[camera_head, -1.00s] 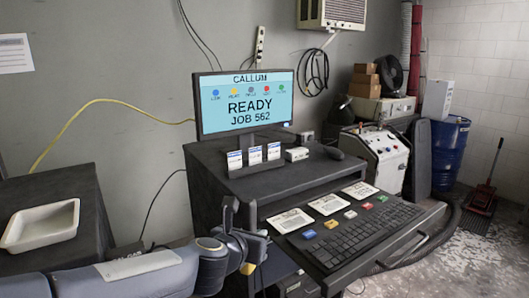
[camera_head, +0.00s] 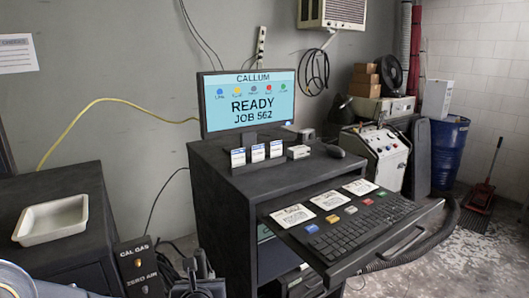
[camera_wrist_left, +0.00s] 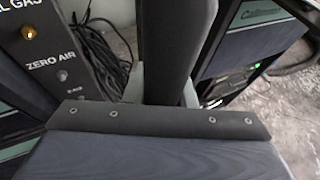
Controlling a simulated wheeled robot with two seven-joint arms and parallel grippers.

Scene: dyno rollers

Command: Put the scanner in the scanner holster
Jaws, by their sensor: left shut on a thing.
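My left gripper (camera_head: 197,272) is low in the head view, at the bottom edge between the left cabinet and the computer cart. It is shut on a dark thing, which I take for the scanner; its outline merges with the dark gripper parts. In the left wrist view a long dark upright shape (camera_wrist_left: 178,50) stands in the middle, behind a bolted dark strip; I cannot tell its edges from the gripper's. I cannot make out the scanner holster in either view. My right gripper is not in view.
The computer cart (camera_head: 225,200) carries a monitor (camera_head: 248,102) and a pulled-out keyboard tray (camera_head: 350,225). A gas panel (camera_head: 138,268) stands left of the gripper; it also shows in the left wrist view (camera_wrist_left: 45,60). A white tray (camera_head: 52,222) lies on the left cabinet.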

